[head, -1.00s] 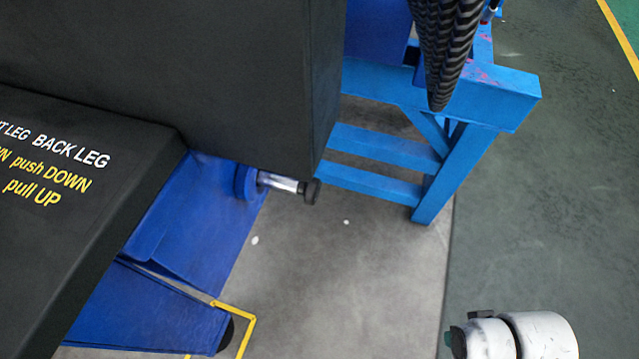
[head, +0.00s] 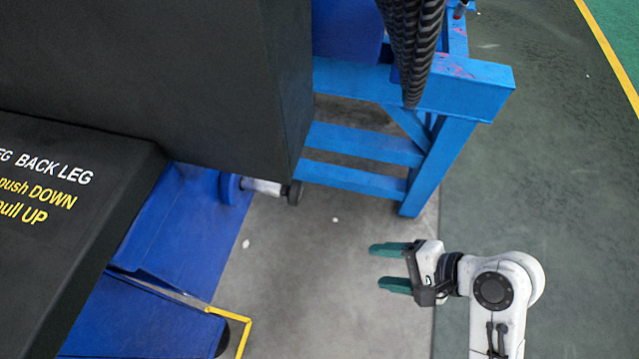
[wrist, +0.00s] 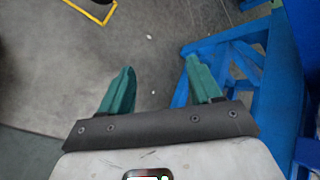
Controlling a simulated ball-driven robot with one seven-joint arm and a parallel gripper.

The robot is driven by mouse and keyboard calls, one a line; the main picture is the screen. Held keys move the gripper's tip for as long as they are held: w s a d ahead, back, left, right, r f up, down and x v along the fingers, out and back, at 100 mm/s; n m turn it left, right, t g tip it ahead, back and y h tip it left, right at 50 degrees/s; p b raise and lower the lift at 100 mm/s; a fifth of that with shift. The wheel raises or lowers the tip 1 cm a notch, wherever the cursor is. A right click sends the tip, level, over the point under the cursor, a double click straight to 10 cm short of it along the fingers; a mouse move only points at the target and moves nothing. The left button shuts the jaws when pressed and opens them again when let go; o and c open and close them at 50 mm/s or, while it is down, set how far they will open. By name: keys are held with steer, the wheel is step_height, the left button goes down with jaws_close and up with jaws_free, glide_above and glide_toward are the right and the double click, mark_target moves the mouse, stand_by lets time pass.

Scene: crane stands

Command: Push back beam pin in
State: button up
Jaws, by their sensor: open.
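The beam pin (head: 266,187) is a silver rod with a dark round knob at its right end. It sticks out to the right from a blue round collar (head: 229,188) under the large dark block. My gripper (head: 391,267) is open and empty, with its two green fingers pointing left in the head view. It is to the right of the pin and lower in the picture, clearly apart from it. In the wrist view the green fingers (wrist: 162,92) are spread over bare floor, and the pin does not show there.
A blue steel stand (head: 455,150) is just beyond my gripper, with black hoses (head: 412,45) hanging above it. A dark panel with lettering (head: 60,220) is at left. A yellow bracket (head: 248,335) is at the bottom. The grey floor between pin and gripper is clear.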

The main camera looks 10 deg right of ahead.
steer(key=w+a+r+m+t+y, duration=0.1)
steer(key=w+a+r+m+y, duration=0.15)
steer(key=r, duration=0.25)
steer(key=w+a+r+m+t+y, duration=0.1)
steer(key=a+r+m+y, duration=0.15)
steer(key=r+m, duration=0.2)
steer(key=m+y, duration=0.3)
glide_toward(300, 193)
steer(key=p+x, duration=0.1)
steer(key=x, duration=0.9)
steer(key=shift+w+a+f+p, duration=0.1)
steer(key=shift+w+a+p, duration=0.05)
steer(key=shift+a+p, duration=0.15)
jaws_close()
